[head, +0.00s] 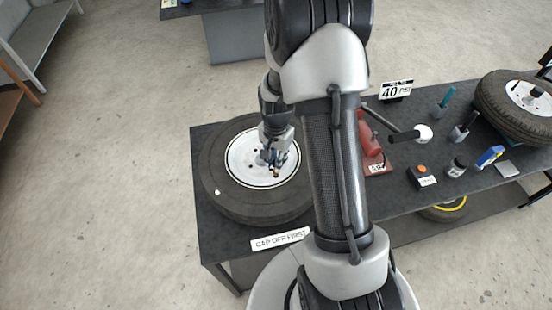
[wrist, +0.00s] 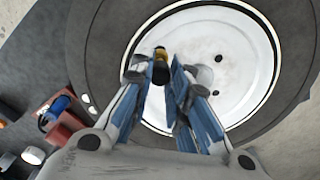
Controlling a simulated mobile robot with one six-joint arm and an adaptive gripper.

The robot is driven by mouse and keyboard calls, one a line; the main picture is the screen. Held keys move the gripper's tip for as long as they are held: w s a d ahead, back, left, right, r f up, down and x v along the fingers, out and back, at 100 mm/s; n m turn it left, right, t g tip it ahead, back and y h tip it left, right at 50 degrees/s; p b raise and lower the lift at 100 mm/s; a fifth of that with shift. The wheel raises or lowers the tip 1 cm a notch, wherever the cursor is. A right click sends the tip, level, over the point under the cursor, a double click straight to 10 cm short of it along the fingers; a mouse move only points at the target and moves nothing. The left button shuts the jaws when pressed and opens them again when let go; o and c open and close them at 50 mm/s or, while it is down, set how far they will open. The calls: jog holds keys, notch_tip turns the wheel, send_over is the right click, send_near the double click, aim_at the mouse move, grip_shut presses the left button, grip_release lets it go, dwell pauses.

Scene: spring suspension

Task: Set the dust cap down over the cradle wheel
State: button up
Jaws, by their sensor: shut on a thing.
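The cradle wheel (head: 214,172) lies flat on the left end of the dark bench, with a black tyre and white rim. It fills the upper wrist view (wrist: 88,45). My gripper (head: 273,168) is over the rim, pointing down; its blue fingers also show in the wrist view (wrist: 168,68). They are close together, shut on a small dark-and-brass piece (wrist: 160,54), which appears to be the dust cap. It shows below the fingers in the head view (head: 276,175). Whether it touches the rim I cannot tell. A pale rounded part (wrist: 204,75) shows beside the right finger.
A "CAP OFF FIRST" label (head: 280,240) is on the bench's front edge. Right of my arm are a red tool (head: 369,140), a box with an orange button (head: 421,177) and several small tools. Another wheel (head: 490,105) lies at the far right.

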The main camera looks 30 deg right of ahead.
jog(key=shift+f+b, duration=0.95)
jog(key=shift+f, duration=0.25)
jog(key=o, duration=0.9)
jog(key=shift+c, duration=0.2)
jog(key=shift+r+p, duration=2.4)
jog(key=shift+r, duration=1.15)
